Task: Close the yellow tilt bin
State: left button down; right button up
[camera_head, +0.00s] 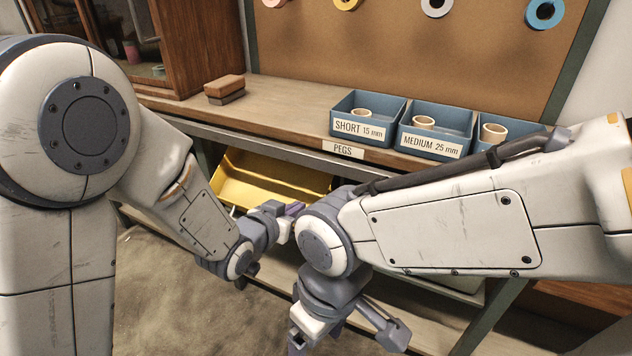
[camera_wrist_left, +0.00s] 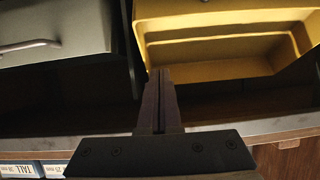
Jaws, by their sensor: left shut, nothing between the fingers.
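The yellow tilt bin (camera_head: 262,192) hangs tilted open under the bench in the head view, its hollow inside showing. My arms hide its right part. My left gripper (camera_head: 289,212) is at the bin's lower right in that view, partly hidden by my right arm. In the left wrist view the left fingers (camera_wrist_left: 160,100) are shut and empty, with their tips close to the edge of the yellow bin (camera_wrist_left: 210,50). I cannot tell whether they touch it. My right gripper (camera_head: 338,330) hangs low at the bottom middle, below the bin; its jaw state is unclear.
A grey bin (camera_wrist_left: 55,35) with a handle is beside the yellow one in the left wrist view. Blue peg trays (camera_head: 368,115) stand on the bench (camera_head: 280,105), along with a brown block (camera_head: 224,86). My right arm crosses in front of the bench.

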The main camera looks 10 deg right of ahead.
pick_arm(q)
jog(key=shift+w+d+r+t+h, duration=0.2)
jog(key=shift+w+r+t+h, duration=0.15)
jog(key=shift+w, duration=0.2)
jog(key=shift+w+d+r+t+h, duration=0.25)
jog(key=shift+w+t+h, duration=0.1)
jog(key=shift+w, duration=0.2)
jog(key=b, duration=0.3)
send_near(327, 181)
jog(key=w, duration=0.1)
jog(key=w+d+r, duration=0.1)
jog(key=w+d, duration=0.1)
jog(key=shift+d+r, duration=0.1)
jog(key=shift+r, duration=0.25)
jog(key=shift+w+d+f+b, duration=0.15)
jog(key=shift+w+f+b, duration=0.1)
jog(key=shift+f, duration=0.3)
jog(key=shift+w+d+f+b, duration=0.15)
jog(key=shift+w+f, duration=0.15)
jog(key=shift+f, duration=0.3)
jog(key=shift+w+d+f, duration=0.2)
jog(key=shift+w+f, duration=0.05)
jog(key=shift+f, duration=0.1)
